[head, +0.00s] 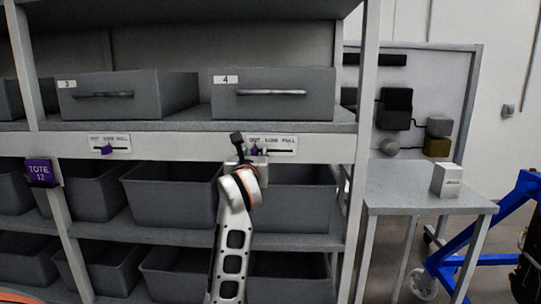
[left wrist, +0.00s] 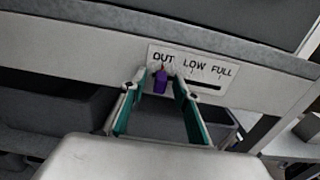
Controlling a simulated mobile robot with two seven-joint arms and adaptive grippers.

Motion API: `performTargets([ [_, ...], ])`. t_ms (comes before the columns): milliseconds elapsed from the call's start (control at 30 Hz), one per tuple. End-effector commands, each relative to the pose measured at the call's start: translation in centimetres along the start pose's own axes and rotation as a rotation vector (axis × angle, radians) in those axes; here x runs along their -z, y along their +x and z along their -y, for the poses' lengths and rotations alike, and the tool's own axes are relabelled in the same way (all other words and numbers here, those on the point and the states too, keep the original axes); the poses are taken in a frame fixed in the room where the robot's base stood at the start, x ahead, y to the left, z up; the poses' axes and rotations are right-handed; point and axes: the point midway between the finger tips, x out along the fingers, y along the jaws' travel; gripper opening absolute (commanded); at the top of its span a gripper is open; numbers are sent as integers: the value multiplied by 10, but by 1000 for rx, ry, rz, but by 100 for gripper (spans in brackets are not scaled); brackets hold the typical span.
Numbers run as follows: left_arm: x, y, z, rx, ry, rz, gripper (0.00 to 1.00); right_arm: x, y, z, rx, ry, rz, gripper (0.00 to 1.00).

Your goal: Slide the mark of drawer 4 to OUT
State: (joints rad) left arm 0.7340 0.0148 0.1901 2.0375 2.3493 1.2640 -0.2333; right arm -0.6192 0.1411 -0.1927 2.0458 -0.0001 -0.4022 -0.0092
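Drawer 4 (head: 285,108) is a closed-looking grey drawer on the upper shelf, with a "4" label. Below it, on the shelf edge, is a white scale plate (head: 283,143) reading OUT, LOW, FULL; the plate also shows in the left wrist view (left wrist: 208,69). Its purple mark (left wrist: 160,84) stands at the left end, under OUT. My left gripper (head: 250,158) is raised in front of the plate's left end and partly covers it. In the left wrist view its fingers are apart, one on each side of the mark; I cannot tell whether they touch it. My right gripper is not in view.
Drawer 3 (head: 130,102) is to the left, with its own scale plate (head: 110,143) and purple mark. Grey bins (head: 170,200) fill the shelves below. A side table (head: 428,196) with a small white box (head: 447,180) stands at the right, near a blue frame (head: 490,235).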

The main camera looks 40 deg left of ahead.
Motion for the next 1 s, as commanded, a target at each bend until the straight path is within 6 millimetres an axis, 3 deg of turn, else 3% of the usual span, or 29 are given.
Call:
performTargets([
  [567, 0, -2, 1, 1, 0, -1, 37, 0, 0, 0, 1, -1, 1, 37],
  [1000, -1, -32, 1, 2, 0, 0, 37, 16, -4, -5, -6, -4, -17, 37],
])
